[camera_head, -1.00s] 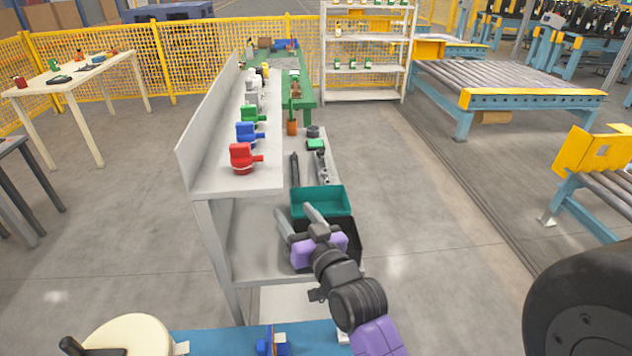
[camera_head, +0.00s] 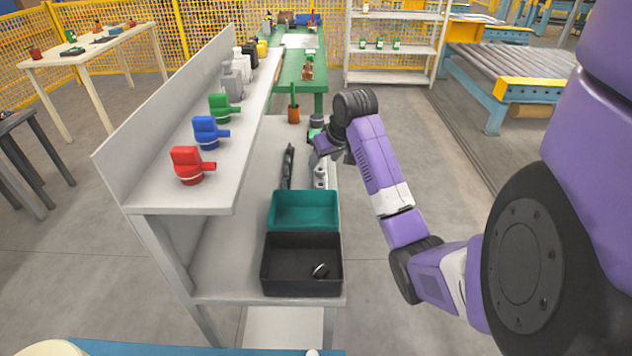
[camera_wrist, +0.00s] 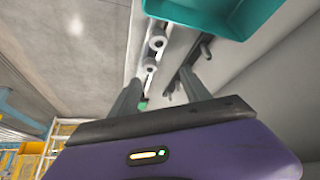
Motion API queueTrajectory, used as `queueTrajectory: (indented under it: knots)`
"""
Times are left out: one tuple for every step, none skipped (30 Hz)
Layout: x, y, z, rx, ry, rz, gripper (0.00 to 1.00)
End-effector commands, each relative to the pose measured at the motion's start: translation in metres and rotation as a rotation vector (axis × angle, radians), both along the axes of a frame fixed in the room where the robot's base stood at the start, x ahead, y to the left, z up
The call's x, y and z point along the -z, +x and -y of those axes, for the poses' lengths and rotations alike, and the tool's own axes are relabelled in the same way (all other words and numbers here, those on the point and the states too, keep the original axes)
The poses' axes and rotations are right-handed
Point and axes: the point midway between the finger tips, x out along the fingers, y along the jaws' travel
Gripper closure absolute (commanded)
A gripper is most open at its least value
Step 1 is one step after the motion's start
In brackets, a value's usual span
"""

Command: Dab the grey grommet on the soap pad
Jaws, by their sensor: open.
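A small dark ring with a light edge (camera_head: 320,270) lies in the black bin; it may be the grey grommet, but its colour is hard to tell. A small green pad (camera_head: 314,133), possibly the soap pad, lies towards the far end of the lower shelf, partly hidden by my gripper. My gripper (camera_head: 323,150) is above the shelf just in front of the pad. In the wrist view, its two fingers (camera_wrist: 160,80) are spread with nothing held between them, above the rod-like parts.
The teal bin (camera_head: 305,194) stands behind the black bin (camera_head: 303,289). A dark rod (camera_head: 288,166) and a pale fitting (camera_head: 320,177) lie beyond them. An orange cup (camera_head: 293,115) stands farther back. Red (camera_head: 187,165), blue (camera_head: 206,133) and green (camera_head: 222,107) parts line the raised shelf.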

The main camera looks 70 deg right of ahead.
Motion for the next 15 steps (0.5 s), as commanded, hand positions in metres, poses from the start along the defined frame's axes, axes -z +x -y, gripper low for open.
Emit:
queueTrajectory:
  knots:
    - [0.006, -0.005, -0.007, -0.004, 0.034, -0.025, 0.45]
    - [0.009, -0.008, -0.011, -0.007, 0.052, -0.039, 0.45]
    - [0.012, -0.011, -0.015, -0.009, 0.071, -0.054, 0.45]
    - [0.013, -0.012, -0.017, -0.012, 0.081, -0.063, 0.45]
    - [0.015, -0.014, -0.02, -0.014, 0.091, -0.071, 0.45]
    - [0.016, -0.016, -0.022, -0.015, 0.1, -0.08, 0.45]
    - [0.018, -0.016, -0.023, -0.015, 0.105, -0.084, 0.45]
    - [0.02, -0.017, -0.023, -0.015, 0.108, -0.087, 0.45]
    - [0.023, -0.017, -0.023, -0.015, 0.11, -0.089, 0.45]
    - [0.026, -0.016, -0.022, -0.015, 0.112, -0.091, 0.45]
    - [0.029, -0.015, -0.021, -0.015, 0.112, -0.091, 0.45]
    - [0.033, -0.014, -0.02, -0.016, 0.11, -0.09, 0.45]
    - [0.036, -0.013, -0.019, -0.016, 0.111, -0.09, 0.45]
    - [0.039, -0.012, -0.018, -0.016, 0.111, -0.09, 0.45]
    - [0.042, -0.011, -0.017, -0.016, 0.109, -0.089, 0.45]
